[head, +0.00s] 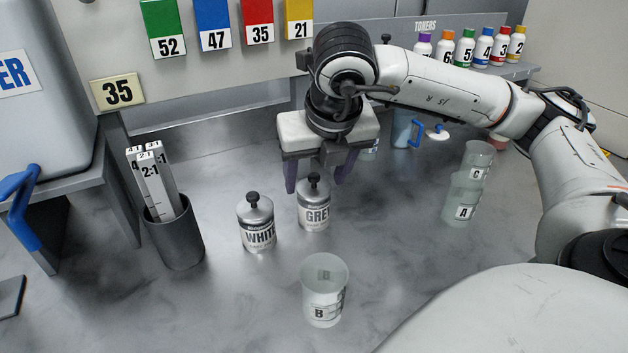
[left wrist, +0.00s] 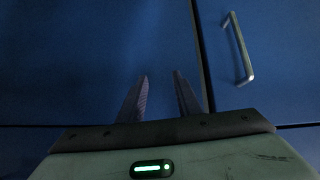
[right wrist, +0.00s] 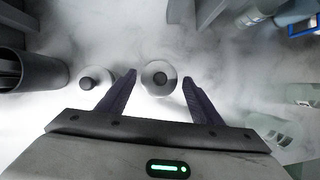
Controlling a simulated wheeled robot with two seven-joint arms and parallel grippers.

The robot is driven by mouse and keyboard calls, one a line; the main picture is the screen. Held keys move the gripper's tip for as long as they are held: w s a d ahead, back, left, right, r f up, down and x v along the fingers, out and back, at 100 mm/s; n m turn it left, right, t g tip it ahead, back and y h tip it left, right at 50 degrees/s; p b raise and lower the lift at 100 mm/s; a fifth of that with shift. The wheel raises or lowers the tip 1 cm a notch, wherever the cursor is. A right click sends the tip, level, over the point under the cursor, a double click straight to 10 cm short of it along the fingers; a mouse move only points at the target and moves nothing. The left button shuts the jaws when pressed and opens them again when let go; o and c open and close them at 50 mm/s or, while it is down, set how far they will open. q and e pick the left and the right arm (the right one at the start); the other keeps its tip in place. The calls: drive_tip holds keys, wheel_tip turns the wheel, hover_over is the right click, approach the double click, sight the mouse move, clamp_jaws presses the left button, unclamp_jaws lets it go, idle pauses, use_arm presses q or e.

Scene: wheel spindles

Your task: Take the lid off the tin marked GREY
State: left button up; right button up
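The tin marked GREY (head: 314,213) stands upright on the metal bench with its lid (head: 313,185) on, a dark knob on top. My right gripper (head: 318,186) is open above it, its fingers pointing down on either side of the knob, not visibly touching. In the right wrist view the grey tin's lid (right wrist: 158,77) lies between and just beyond the open fingertips (right wrist: 159,76). The tin marked WHITE (head: 257,229) stands close on the left with its lid on. My left gripper (left wrist: 161,76) shows only in the left wrist view, open and empty before blue cabinet fronts.
A clear cup marked B (head: 325,295) stands in front of the tins. Cups marked A (head: 462,205) and C (head: 478,160) stand to the right. A dark holder with strips (head: 176,238) is at left. Toner bottles (head: 480,50) line a back shelf.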

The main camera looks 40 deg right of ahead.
drive_tip(key=c, duration=0.8)
drive_tip(key=shift+o, duration=0.2)
